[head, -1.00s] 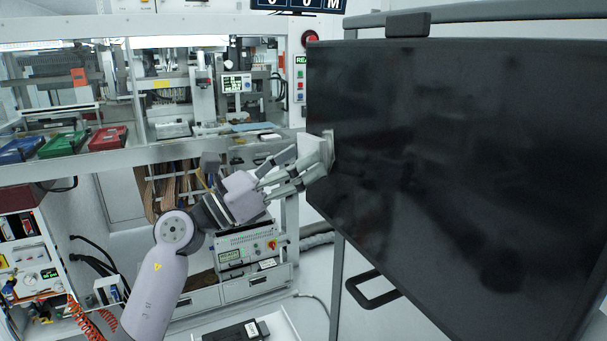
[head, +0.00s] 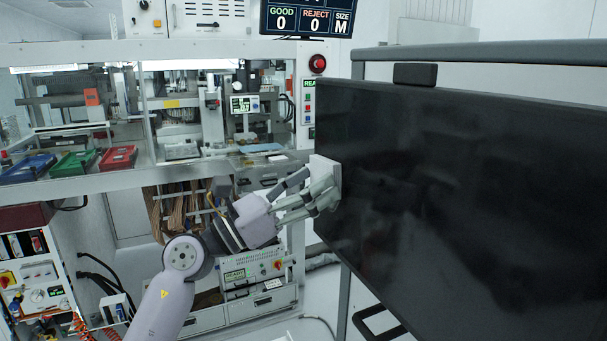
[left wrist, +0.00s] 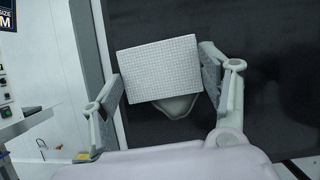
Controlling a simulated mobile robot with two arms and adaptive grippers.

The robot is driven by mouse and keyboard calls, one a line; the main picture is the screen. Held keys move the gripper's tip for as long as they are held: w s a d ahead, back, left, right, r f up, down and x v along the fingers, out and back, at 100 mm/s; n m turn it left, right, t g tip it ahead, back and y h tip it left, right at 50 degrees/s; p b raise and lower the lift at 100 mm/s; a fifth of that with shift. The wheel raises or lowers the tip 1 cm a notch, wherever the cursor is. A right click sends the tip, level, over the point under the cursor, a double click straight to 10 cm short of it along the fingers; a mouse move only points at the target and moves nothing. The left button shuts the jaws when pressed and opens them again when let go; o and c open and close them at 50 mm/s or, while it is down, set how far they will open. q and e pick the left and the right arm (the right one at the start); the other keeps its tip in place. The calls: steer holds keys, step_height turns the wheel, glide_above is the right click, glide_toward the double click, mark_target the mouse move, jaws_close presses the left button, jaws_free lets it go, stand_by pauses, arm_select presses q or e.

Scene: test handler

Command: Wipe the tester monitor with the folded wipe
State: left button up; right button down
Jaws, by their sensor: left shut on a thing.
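The tester monitor (head: 460,200) is a large black screen at the right of the head view, with faint smudges on its face. It also fills much of the left wrist view (left wrist: 265,70). My left gripper (head: 318,190) is at the monitor's left edge, shut on the folded wipe (head: 325,172). The wipe is a white, textured square pad, seen between the two fingers in the left wrist view (left wrist: 160,70). It overlaps the screen's left edge; whether it touches the glass I cannot tell. My right gripper is not in view.
A grey frame (head: 480,50) stands behind the monitor, with a small dark box (head: 414,74) on the monitor's top edge. The handler machine stands at the left, with blue (head: 28,168), green (head: 75,163) and red (head: 118,158) bins on its ledge.

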mark_target(345, 183)
arm_select(q)
steer(key=s+p, duration=0.1)
steer(key=s+d+p, duration=0.1)
steer(key=s, duration=0.1)
steer(key=s+d+p, duration=0.1)
steer(key=s, duration=0.1)
steer(key=w+b, duration=0.1)
steer(key=w, duration=0.1)
steer(key=w+a+b, duration=0.1)
steer(key=w+b, duration=0.1)
steer(key=w+a+b, duration=0.1)
steer(key=w+b, duration=0.1)
steer(key=shift+a+f, duration=0.2)
steer(key=shift+w+a+r+b, duration=0.1)
steer(key=shift+w+a+b, duration=0.2)
steer(key=shift+w+b, duration=0.35)
steer(key=shift+s+r, duration=0.1)
